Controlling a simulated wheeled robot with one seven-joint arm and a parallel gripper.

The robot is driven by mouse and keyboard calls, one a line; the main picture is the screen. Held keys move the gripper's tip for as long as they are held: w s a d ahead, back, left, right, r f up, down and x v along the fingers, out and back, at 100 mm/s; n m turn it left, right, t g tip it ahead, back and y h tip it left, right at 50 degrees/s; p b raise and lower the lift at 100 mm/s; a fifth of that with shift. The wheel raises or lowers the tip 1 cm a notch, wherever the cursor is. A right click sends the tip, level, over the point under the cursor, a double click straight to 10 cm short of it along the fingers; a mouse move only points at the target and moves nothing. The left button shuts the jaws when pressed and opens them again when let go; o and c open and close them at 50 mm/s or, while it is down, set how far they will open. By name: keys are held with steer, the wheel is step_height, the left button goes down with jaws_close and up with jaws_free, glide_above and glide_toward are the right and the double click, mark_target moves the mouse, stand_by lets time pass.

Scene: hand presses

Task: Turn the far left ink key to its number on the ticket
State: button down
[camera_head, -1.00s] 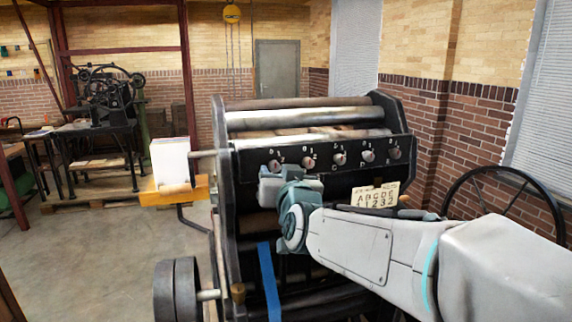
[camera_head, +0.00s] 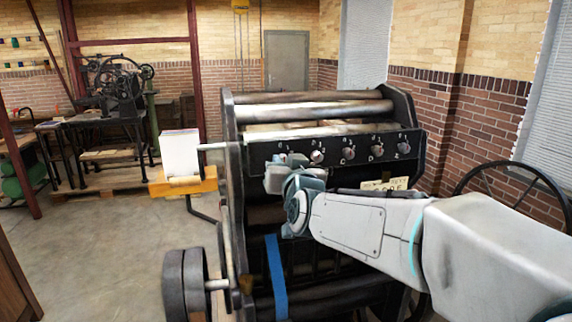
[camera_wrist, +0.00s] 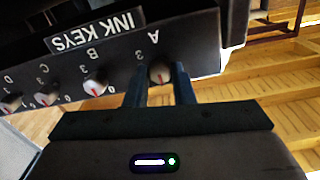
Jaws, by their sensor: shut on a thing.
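The other keys stand to the right of key A in the head view, the nearest being key B (camera_head: 317,156). A black key panel (camera_head: 335,141) carries them on the press. A paper stack (camera_head: 180,152) stands left of the press. A large handwheel (camera_head: 505,170) is at right.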

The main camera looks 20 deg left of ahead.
steer(key=shift+f+b, duration=0.1)
steer(key=shift+b, duration=0.35)
steer(key=shift+m+b, duration=3.15)
steer(key=shift+m, duration=0.55)
steer(key=c, duration=1.2)
jaws_free()
steer(key=shift+c, duration=0.2)
steer(key=shift+d, duration=0.1)
steer(key=b+v, duration=0.3)
steer(key=v, duration=1)
steer(key=shift+s+r, duration=0.25)
steer(key=shift+s, duration=0.05)
